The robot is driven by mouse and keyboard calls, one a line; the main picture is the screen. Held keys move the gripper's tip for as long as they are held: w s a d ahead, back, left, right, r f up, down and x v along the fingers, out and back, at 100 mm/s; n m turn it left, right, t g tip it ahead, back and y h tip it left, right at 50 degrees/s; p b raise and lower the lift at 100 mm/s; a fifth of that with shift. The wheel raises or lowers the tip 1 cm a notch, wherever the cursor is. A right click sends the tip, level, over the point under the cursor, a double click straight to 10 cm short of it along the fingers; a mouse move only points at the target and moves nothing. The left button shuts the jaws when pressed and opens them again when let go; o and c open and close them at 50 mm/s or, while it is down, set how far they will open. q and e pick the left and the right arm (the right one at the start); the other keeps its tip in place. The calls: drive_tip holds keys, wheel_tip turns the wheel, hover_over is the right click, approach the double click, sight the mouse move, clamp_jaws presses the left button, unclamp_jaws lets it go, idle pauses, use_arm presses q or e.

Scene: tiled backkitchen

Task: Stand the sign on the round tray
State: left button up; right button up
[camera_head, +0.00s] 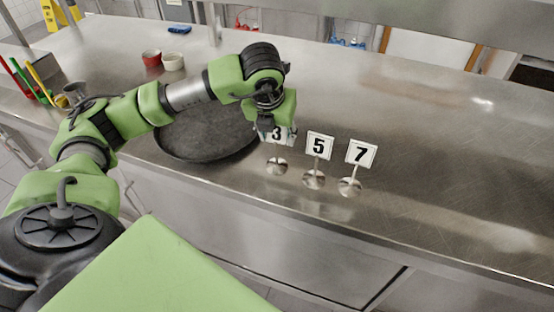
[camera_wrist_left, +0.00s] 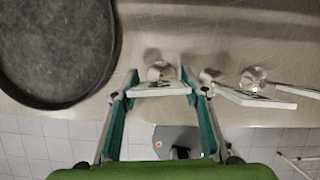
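Three number signs on round metal bases stand on the steel counter: the 3 sign (camera_head: 277,166), the 5 sign (camera_head: 319,146) and the 7 sign (camera_head: 360,154). My left gripper (camera_head: 270,128) is over the 3 sign and hides part of its plate. In the left wrist view my left gripper (camera_wrist_left: 160,78) is open, its fingers at either side of the 3 sign's plate (camera_wrist_left: 160,89); contact is unclear. The dark round tray (camera_head: 205,152) lies left of the signs, empty where visible, partly hidden by my arm; the wrist view shows it (camera_wrist_left: 55,50) at left. My right gripper is not in view.
The 5 sign stands close beside the 3 sign. A red cup (camera_head: 152,58) and a white cup (camera_head: 173,62) stand behind the tray. Colored-handled utensils (camera_head: 30,82) are at the far left. The counter is clear right of the 7 sign.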

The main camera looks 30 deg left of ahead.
use_arm(q)
clamp_jaws()
drive_tip(key=shift+r, duration=0.1)
